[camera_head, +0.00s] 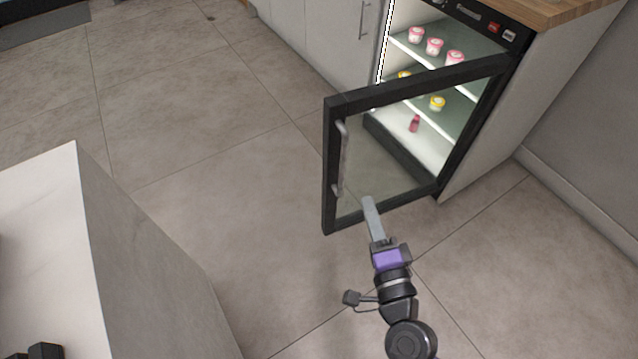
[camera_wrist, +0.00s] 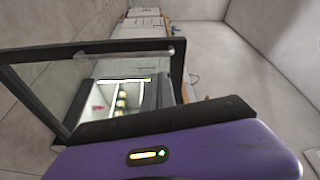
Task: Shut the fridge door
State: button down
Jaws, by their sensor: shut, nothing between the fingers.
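The fridge door (camera_head: 331,222) is a black frame with a glass pane and a grey vertical handle (camera_head: 341,160) at its left side. It stands wide open, hinged at the right of the lit fridge (camera_head: 480,22). My gripper (camera_head: 368,202) is shut and empty, and its tip overlaps the lower part of the door's glass in the head view. I cannot tell whether it touches the door. The wrist view shows the door frame (camera_wrist: 100,46) tilted, with the lit fridge inside (camera_wrist: 112,97) behind it. The fingertips are not clear in the wrist view.
Small pink-lidded jars (camera_head: 435,46) and yellow-lidded ones (camera_head: 437,103) stand on the fridge shelves, with a pink bottle (camera_head: 414,123) lower down. White cabinets (camera_head: 325,35) adjoin the fridge at left. A white counter (camera_head: 110,270) stands at lower left. Tiled floor (camera_head: 200,150) between is clear.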

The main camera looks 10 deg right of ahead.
jog(key=f+m, duration=0.1)
jog(key=f, duration=0.1)
jog(key=m+p, duration=0.1)
send_near(344, 154)
jog(key=shift+g, duration=0.3)
jog(key=w, duration=0.6)
jog(key=shift+w+d+r, duration=0.15)
jog(key=shift+w+r, duration=0.1)
jog(key=shift+w, duration=0.15)
